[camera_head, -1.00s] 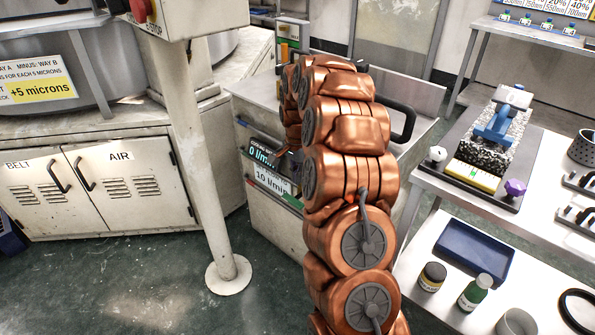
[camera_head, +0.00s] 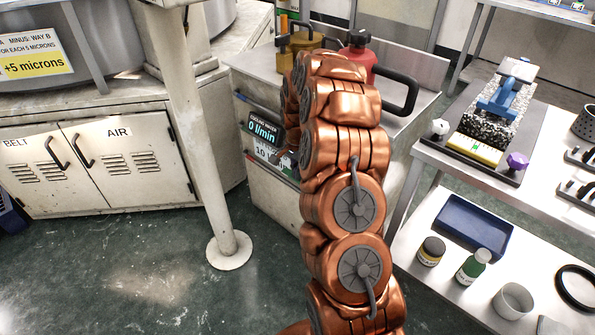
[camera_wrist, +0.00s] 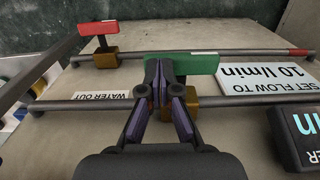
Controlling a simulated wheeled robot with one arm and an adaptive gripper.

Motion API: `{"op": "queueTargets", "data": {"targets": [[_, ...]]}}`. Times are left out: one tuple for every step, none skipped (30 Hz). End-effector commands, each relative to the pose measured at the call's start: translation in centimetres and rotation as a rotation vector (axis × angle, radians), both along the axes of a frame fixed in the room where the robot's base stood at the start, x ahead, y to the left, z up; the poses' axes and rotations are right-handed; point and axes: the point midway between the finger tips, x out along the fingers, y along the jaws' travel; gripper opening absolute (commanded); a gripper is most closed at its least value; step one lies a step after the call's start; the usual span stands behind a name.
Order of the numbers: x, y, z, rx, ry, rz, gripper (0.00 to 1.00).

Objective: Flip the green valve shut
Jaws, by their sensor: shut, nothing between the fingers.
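The green valve (camera_wrist: 190,63) shows in the wrist view as a flat bar handle lying roughly parallel to the lower pipe, beside a brass body (camera_wrist: 192,104) on it. My gripper (camera_wrist: 163,70) is shut and empty. Its fingertips overlap the left part of the green handle in the picture; I cannot tell whether they touch it. A red handle (camera_wrist: 97,27) with its own brass body sits on the other pipe at upper left. In the head view my arm hides the valve and most of the gripper. The cabinet's display (camera_head: 263,129) reads 0 l/min.
A label by the pipes (camera_wrist: 262,78) says set flow to 10 l/min. Left of the cabinet (camera_head: 268,188) stands a post (camera_head: 205,150). A bench at right holds a blue tray (camera_head: 473,225) and bottles. A red can (camera_head: 358,57) stands on the cabinet top.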

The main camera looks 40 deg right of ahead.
Motion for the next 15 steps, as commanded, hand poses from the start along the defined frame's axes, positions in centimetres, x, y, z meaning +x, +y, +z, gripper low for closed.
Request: {"op": "queueTargets", "data": {"targets": [[0.00,0.00,0.00,0.000,0.000,0.000,0.00],[0.00,0.00,0.00,0.000,-0.001,0.000,0.00],[-0.02,0.00,-0.01,0.000,-0.002,0.000,0.00],[-0.02,0.00,-0.01,0.001,-0.005,0.000,0.00],[-0.04,-0.01,-0.02,0.002,-0.008,0.000,0.00],[-0.05,-0.02,-0.03,0.003,-0.014,-0.001,0.00],[-0.07,-0.03,-0.05,0.005,-0.019,-0.001,0.00],[-0.10,-0.03,-0.09,0.006,-0.026,-0.001,0.00],[-0.14,-0.02,-0.13,0.008,-0.036,-0.001,0.00],[-0.19,-0.01,-0.17,0.010,-0.041,0.000,0.00],[-0.23,0.01,-0.19,0.012,-0.044,0.000,0.00],[-0.26,0.01,-0.21,0.013,-0.047,0.000,0.00],[-0.27,0.01,-0.22,0.014,-0.050,0.000,0.00],[-0.29,0.01,-0.22,0.014,-0.053,0.000,0.00],[-0.32,0.01,-0.23,0.016,-0.057,0.000,0.00]]}}
